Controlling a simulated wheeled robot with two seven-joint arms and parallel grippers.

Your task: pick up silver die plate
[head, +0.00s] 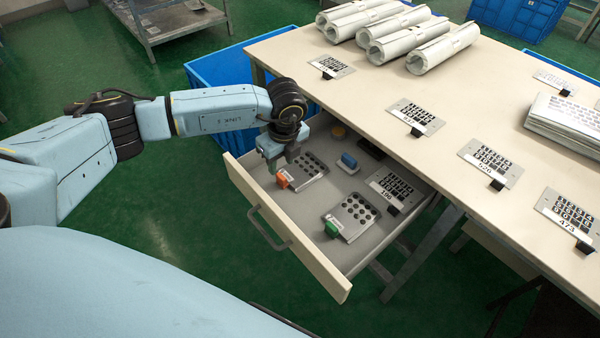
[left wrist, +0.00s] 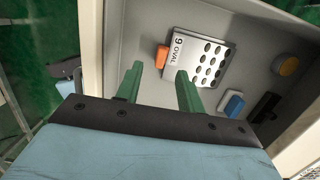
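A silver die plate (head: 311,166) with dark holes and an orange tab (head: 283,179) lies in the open drawer (head: 262,188). In the left wrist view this plate (left wrist: 197,57) shows the label "9 OVAL", and its orange tab (left wrist: 162,57) is at the left edge. A second silver die plate (head: 355,211) with a green tab (head: 331,229) lies nearer the drawer front. My left gripper (head: 280,162) is over the drawer by the orange-tabbed plate. Its green fingers (left wrist: 158,78) are apart, with nothing between them. My right gripper is not in view.
The drawer also holds a keypad film (head: 384,182) marked 186, a blue block (head: 348,161), a yellow round piece (head: 338,131) and a black piece (head: 371,148). The table top (head: 455,95) above carries several films and paper rolls (head: 440,50). A blue crate (head: 222,72) stands behind.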

